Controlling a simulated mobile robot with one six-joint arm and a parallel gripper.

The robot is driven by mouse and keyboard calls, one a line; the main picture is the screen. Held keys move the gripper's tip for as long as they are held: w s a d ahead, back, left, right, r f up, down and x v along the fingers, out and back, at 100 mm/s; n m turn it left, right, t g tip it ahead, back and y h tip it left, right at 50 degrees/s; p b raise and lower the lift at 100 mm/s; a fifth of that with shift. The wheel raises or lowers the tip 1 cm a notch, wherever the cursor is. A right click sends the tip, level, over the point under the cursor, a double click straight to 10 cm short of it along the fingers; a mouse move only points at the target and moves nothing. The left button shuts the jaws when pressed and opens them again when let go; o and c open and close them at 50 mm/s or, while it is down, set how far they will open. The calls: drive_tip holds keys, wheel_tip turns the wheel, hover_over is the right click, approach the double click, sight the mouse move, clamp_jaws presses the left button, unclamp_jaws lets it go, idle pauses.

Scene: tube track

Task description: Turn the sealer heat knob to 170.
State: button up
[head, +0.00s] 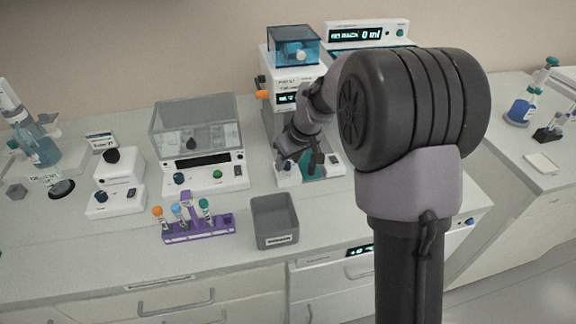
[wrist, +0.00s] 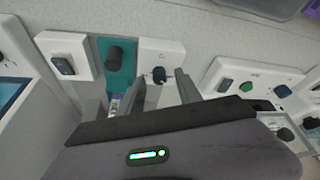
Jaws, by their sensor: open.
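The sealer (head: 291,75) is a tall white device at the back of the bench, with a small lit display and an orange part on its left. Its base shows in the wrist view, with a teal bed (wrist: 121,78), a black part on that bed and a white panel (wrist: 165,48). The dark blue knob (wrist: 159,75) sits on that panel. My gripper (wrist: 161,78) is open, and its two fingertips appear on either side of the knob. I cannot tell whether they touch it. In the head view my gripper (head: 295,160) hangs over the sealer's base and hides much of it.
A clear-lidded machine (head: 195,130) with knobs stands left of the sealer. A grey bin (head: 275,220) and a purple tube rack (head: 200,230) are nearer the front edge. A rocker switch (wrist: 63,65) is beside the teal bed. A unit with a display (head: 365,36) stands behind.

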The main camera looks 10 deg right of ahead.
drive_tip(key=shift+w+f, duration=0.2)
drive_tip(key=shift+f, duration=0.15)
clamp_jaws()
